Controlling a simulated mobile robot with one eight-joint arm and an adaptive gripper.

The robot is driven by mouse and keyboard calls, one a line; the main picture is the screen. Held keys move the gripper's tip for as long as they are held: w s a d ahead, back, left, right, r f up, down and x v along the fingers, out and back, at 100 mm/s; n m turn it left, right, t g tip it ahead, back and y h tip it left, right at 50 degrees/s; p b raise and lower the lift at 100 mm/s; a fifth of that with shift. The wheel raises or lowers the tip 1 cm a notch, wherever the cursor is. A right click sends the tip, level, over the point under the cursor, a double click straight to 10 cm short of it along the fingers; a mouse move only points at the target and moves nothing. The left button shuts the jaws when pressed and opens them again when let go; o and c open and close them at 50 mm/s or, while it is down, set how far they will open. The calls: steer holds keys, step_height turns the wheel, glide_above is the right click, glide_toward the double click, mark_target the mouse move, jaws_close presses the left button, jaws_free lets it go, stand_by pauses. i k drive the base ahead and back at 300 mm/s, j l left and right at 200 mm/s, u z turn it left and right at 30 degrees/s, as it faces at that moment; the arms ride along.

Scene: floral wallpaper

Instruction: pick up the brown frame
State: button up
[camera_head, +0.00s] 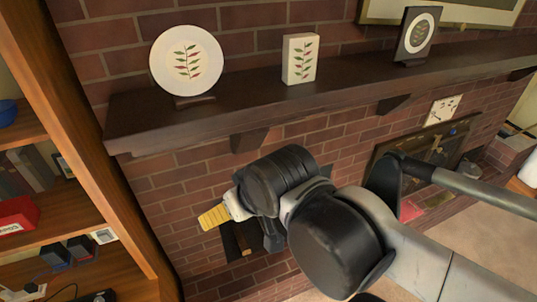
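A dark, nearly black-brown square frame (417,36) with a white round plate-like centre and a leaf pattern stands upright on the right part of the mantel shelf (330,98). It leans back slightly on a small dark stand. My gripper (228,228) is below the shelf, left of the centre, in front of the brick wall. It is far to the lower left of the frame and not touching it. My own arm hides most of it, so its opening cannot be judged.
A white round plate (187,61) and a white rectangular block (300,59) also stand on the mantel. Dark brackets (249,140) jut out under the shelf. A wooden bookcase (75,150) is at the left. The fireplace (432,150) is partly behind my arm.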

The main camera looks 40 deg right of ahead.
mark_target(418, 26)
steer(key=z, duration=1.95)
